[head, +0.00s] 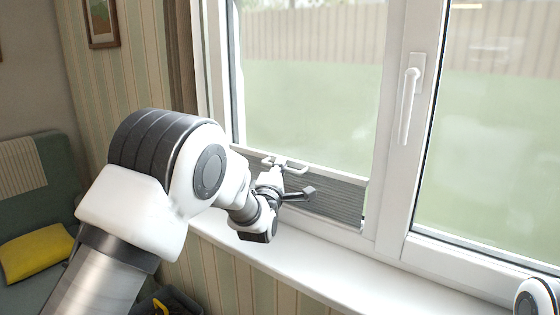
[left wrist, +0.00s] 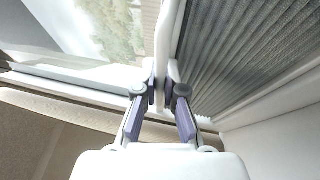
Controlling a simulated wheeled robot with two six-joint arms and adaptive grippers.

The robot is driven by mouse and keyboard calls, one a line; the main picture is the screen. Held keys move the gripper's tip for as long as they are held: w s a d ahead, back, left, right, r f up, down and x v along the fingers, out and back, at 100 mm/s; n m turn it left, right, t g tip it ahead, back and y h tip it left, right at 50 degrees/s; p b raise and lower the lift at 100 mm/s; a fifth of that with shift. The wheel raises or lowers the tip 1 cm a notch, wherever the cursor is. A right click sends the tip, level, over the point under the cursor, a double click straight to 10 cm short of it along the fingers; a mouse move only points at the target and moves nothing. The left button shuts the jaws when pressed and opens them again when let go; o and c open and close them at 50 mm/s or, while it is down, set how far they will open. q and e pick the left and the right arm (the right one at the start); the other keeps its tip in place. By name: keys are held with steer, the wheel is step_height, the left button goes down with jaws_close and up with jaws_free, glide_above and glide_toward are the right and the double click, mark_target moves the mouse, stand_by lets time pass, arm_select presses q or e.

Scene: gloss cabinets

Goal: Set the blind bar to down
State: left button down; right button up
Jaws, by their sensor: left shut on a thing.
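The blind bar (head: 338,177) is a slim white rail across the lower part of the left window pane. A grey pleated blind (head: 338,200) fills the space between the bar and the bottom of the frame. My left gripper (head: 292,180) is at the bar's middle, low in front of the pane. In the left wrist view the left gripper (left wrist: 163,88) has its two dark fingers on either side of the white bar (left wrist: 168,38), shut on it. The pleated blind (left wrist: 245,55) lies to the right there. My right gripper is not in view.
A white window sill (head: 300,262) runs below the blind, with little room under my left gripper. A white window handle (head: 409,100) is on the frame to the right. A green sofa with a yellow cushion (head: 36,255) stands at the left.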

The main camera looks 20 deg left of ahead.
arm_select(q)
step_height(320, 180, down, 9)
steer(key=b, duration=0.4)
steer(key=shift+r, duration=0.15)
steer(key=shift+f+b, duration=0.65)
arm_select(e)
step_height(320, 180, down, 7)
arm_select(q)
steer(key=shift+f, duration=0.15)
steer(key=c, duration=1.2)
jaws_free()
steer(key=shift+c, duration=0.2)
steer(key=shift+s, duration=0.1)
steer(key=s, duration=0.4)
steer(key=s+f, duration=0.1)
steer(key=s, duration=0.2)
steer(key=s+f, duration=0.1)
steer(key=s, duration=0.3)
steer(key=shift+s+d, duration=0.3)
steer(key=shift+s, duration=0.05)
